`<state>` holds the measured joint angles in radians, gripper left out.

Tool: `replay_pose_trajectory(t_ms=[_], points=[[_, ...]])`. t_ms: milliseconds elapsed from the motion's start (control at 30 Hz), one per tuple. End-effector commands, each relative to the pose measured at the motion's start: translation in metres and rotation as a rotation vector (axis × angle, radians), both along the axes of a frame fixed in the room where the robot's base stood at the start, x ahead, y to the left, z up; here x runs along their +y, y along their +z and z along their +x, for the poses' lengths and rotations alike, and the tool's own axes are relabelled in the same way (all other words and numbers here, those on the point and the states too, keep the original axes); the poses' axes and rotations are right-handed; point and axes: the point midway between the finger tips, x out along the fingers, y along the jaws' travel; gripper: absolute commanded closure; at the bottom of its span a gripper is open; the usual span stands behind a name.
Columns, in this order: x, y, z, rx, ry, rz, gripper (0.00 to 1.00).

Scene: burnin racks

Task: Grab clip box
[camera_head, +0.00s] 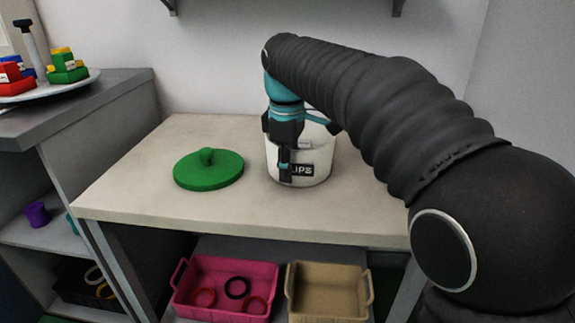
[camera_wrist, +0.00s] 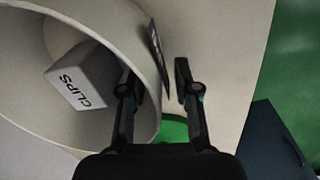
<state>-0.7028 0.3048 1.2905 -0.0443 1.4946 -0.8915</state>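A round white tub (camera_head: 318,160) stands on the table, with a dark label partly hidden by my gripper; the letters "LIPS" show. The wrist view looks down into the tub (camera_wrist: 25,105). A small pale box marked CLIPS (camera_wrist: 85,72) lies tilted inside it. My gripper (camera_head: 285,174) points down at the tub's front side. In the wrist view my gripper (camera_wrist: 156,82) is open, one finger inside the tub and the other outside, with the wall between them. I see gaps beside the wall. The box is not between the fingers.
A green lid (camera_head: 208,170) with a knob lies left of the tub on the pale table (camera_head: 150,165). Below are a pink bin (camera_head: 220,275) holding rings and a tan bin (camera_head: 328,292). A white plate (camera_head: 45,92) with coloured blocks stands on the left counter.

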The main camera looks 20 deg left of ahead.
Motion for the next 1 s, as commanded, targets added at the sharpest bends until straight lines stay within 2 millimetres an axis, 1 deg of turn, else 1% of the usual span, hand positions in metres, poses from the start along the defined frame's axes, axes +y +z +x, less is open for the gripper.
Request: replay_pose_trajectory(t_ms=[167,267,567,700,900,1000], points=[[0.0,0.007,0.0,-0.001,0.0,0.001,0.69],[0.0,0.02,-0.001,-0.002,0.0,0.002,0.69],[0.001,0.082,-0.004,-0.003,0.0,0.002,0.69],[0.001,0.1,-0.006,-0.002,0.0,0.001,0.69],[0.0,0.117,-0.007,-0.001,0.0,0.001,0.69],[0.0,0.121,-0.008,0.0,0.0,0.0,0.69]])
